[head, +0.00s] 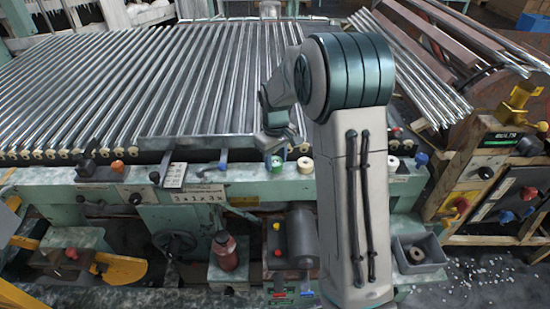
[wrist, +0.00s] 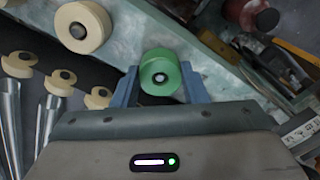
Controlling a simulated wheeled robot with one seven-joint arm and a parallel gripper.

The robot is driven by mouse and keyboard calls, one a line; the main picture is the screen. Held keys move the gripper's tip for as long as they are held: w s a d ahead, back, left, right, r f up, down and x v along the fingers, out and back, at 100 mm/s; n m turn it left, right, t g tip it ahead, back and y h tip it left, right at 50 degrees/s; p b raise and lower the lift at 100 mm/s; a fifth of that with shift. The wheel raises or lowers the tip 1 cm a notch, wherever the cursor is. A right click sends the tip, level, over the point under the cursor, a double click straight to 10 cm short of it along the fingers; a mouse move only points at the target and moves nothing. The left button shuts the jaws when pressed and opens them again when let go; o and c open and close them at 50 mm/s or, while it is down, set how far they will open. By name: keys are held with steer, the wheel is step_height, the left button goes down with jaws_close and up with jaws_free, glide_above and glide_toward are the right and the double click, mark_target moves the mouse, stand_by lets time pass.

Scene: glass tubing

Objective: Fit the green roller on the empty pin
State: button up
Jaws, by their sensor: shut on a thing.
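The green roller (wrist: 160,66) sits between the two blue fingers of my gripper (wrist: 160,86) in the wrist view, with the fingers shut on its sides. Its round end face shows a dark hole with a pale spot in it; I cannot tell whether that is a pin inside. In the head view the green roller (head: 275,164) is below my gripper (head: 276,152), at the pale green front rail (head: 240,187). I cannot make out the empty pin in either view. A cream roller (wrist: 83,27) stands on the rail to the upper left of the green one.
In the head view, cream rollers stand on the rail right of the green one (head: 305,165) and beyond my arm (head: 393,163). Long glass tubes (head: 100,85) lie behind the rail. A blue-topped lever (head: 222,160) stands left of my gripper.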

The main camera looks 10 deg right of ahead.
steer(key=shift+f, duration=0.25)
steer(key=o, duration=1.1)
steer(key=shift+c, duration=0.2)
step_height(320, 180, up, 14)
steer(key=b, duration=0.1)
steer(key=shift+f, duration=0.1)
steer(key=s+f+m+t, duration=0.2)
steer(key=s+m, duration=0.3)
steer(key=s, duration=2.1)
steer(key=shift+s+a+t, duration=0.2)
steer(key=shift+s+t, duration=0.15)
steer(key=shift+t, duration=0.15)
